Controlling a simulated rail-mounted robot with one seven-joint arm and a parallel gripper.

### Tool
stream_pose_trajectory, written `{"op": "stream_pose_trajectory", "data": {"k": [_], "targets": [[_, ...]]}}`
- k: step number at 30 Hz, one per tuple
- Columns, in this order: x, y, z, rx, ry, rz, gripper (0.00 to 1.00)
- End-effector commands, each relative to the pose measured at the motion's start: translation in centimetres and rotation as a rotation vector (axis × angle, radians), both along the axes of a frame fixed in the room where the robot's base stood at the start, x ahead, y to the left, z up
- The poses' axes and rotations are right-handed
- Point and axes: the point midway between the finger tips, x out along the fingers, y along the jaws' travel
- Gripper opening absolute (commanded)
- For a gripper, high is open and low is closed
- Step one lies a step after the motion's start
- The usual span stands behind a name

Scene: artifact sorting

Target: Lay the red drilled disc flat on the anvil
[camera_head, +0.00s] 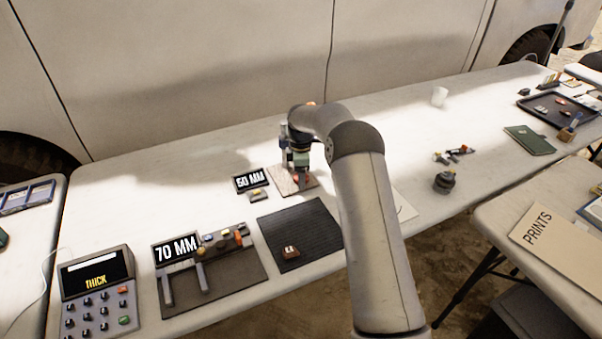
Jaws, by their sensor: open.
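My gripper (298,172) points down over a pinkish speckled pad (282,184) near the back middle of the table. It is open. A small patch of red (295,178) shows at the fingertips, low over the pad. It may be the red drilled disc, but it is too small and too covered to tell its shape or whether it touches the pad. I cannot pick out the anvil for certain. A "50 MM" display (250,181) with a small block (258,194) in front stands just left of the pad.
A "70 MM" measuring device (182,287) and a "THICK" keypad box (97,290) stand at front left. A dark ribbed mat (318,228) holds a small brown piece (290,252). My arm hides the table centre.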

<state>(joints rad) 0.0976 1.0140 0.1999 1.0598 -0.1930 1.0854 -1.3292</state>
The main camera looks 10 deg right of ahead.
Motion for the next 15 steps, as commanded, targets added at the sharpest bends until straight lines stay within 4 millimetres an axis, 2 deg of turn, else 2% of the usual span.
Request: {"op": "stream_pose_trajectory", "data": {"k": [5,7,15], "targets": [[0.1,0.0,0.8,0.0,-0.002,0.0,0.65],[0.1,0.0,1.8,0.0,-0.003,0.0,0.65],[0.1,0.0,7.6,0.0,-0.005,0.0,0.65]]}}
